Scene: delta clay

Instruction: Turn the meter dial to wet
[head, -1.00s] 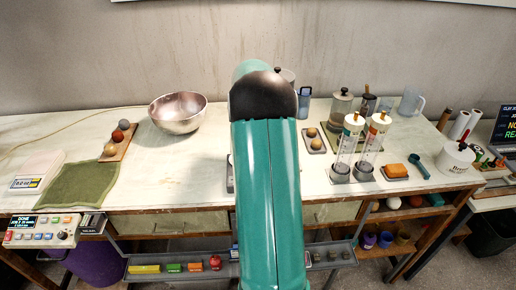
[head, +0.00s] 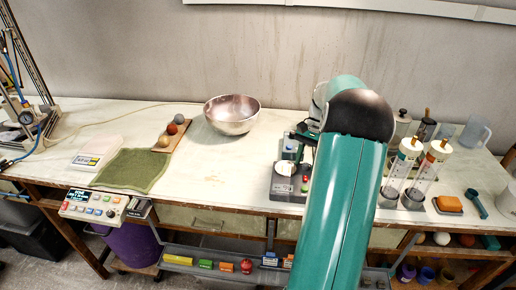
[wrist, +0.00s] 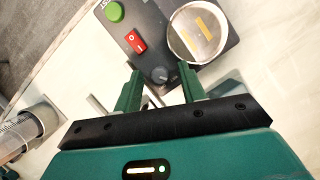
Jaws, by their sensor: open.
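In the wrist view a dark grey panel carries a small grey dial knob (wrist: 160,75) with a pointer mark. No "wet" label is readable. The device (head: 287,185) also shows on the bench in the head view, partly hidden by my arm. My gripper is not clear there.
A metal bowl (head: 232,115) stands behind and left of the device. Clear cylinders (head: 422,178) with white caps stand right of my arm. A green cloth (head: 137,171) lies at left near a keypad box (head: 95,206). The bench between cloth and device is clear.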

